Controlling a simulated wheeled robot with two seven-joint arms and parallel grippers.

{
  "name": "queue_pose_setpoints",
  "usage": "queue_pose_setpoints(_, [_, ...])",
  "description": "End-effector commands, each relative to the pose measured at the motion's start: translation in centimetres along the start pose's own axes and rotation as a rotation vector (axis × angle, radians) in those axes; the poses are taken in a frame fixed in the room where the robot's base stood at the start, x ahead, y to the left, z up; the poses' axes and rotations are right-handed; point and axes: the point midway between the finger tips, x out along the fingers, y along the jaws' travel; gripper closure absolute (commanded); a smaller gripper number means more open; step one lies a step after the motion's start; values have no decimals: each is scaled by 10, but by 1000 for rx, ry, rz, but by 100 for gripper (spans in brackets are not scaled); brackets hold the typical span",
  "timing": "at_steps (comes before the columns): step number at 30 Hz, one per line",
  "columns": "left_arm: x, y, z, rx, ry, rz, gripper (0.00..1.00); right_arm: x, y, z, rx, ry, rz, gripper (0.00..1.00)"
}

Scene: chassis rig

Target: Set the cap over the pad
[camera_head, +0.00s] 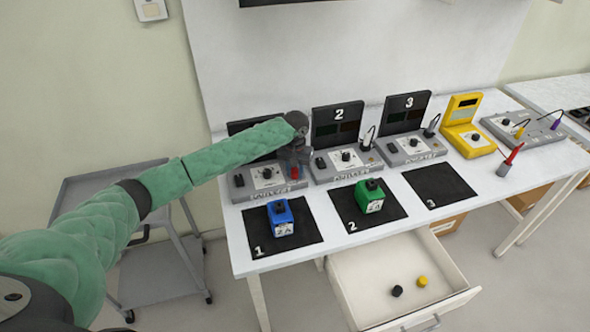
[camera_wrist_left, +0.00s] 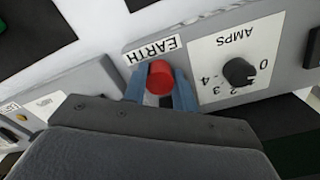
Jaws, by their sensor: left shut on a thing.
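My left gripper (camera_head: 297,163) is over the front of the left grey station, at its right side. In the left wrist view its fingers (camera_wrist_left: 160,90) are shut on a round red cap (camera_wrist_left: 160,77). The cap also shows as a small red spot below the fingers in the head view (camera_head: 295,173). In the wrist view the cap is beside the EARTH label (camera_wrist_left: 153,50) on the grey station (camera_wrist_left: 205,35). The pad is not visible there, and I cannot tell whether the cap touches the station. My right gripper is not in view.
A blue box (camera_head: 281,218) stands on black mat 1 (camera_head: 258,240), and a green box (camera_head: 370,196) on mat 2 (camera_head: 395,212). Mat 3 (camera_head: 440,185) is empty. The open drawer (camera_head: 365,290) holds a black cap (camera_head: 397,291) and a yellow cap (camera_head: 422,281).

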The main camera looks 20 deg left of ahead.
Motion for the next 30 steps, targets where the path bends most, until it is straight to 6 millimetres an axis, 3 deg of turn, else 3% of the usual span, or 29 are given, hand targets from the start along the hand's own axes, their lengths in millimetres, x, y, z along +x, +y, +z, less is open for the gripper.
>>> queue_pose_setpoints(1, [1,0,0,0,0,0,93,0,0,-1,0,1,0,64])
queue_pose_setpoints(2, [0,0,0,0,0,0,67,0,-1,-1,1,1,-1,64])
queue_pose_setpoints(5, [0,0,0,0,0,0,47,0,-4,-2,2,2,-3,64])
queue_pose_setpoints(15, [0,0,0,0,0,0,47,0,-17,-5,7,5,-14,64])
queue_pose_setpoints(19, [-10,0,-1,0,2,1,47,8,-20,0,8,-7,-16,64])
queue_pose_setpoints(22, [-25,0,-1,0,3,1,47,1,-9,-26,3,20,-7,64])
queue_pose_setpoints(30, [-64,0,-1,0,1,1,47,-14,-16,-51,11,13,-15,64])
